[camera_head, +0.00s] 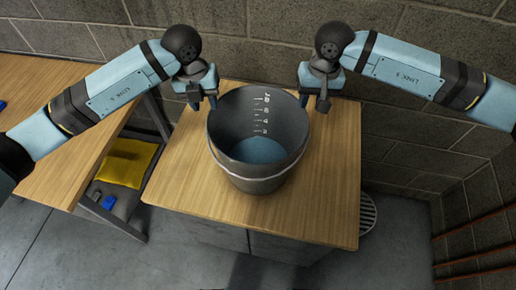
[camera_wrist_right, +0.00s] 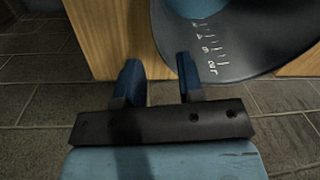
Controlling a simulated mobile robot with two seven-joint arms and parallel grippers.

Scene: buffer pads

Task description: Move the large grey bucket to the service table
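The large grey bucket (camera_head: 232,118) stands upright on a small wooden-topped cabinet (camera_head: 325,200). It has white scale marks inside, blue liquid at its bottom and a pale handle around its front. My left gripper (camera_head: 204,102) is at the bucket's back left rim, its fingers apart. My right gripper (camera_head: 313,102) is at the back right rim, also with fingers apart. In the right wrist view, the two blue fingertips of the right gripper (camera_wrist_right: 158,75) show a clear gap, with the bucket's edge (camera_wrist_right: 235,65) beyond it. Whether either gripper touches the rim is unclear.
A longer wooden table (camera_head: 75,150) stands at the left, separated by a narrow gap. A yellow item (camera_head: 128,162) and a small blue item (camera_head: 108,202) lie low beneath it. A block wall (camera_head: 260,45) is close behind. A round floor grate (camera_head: 368,213) lies at the right.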

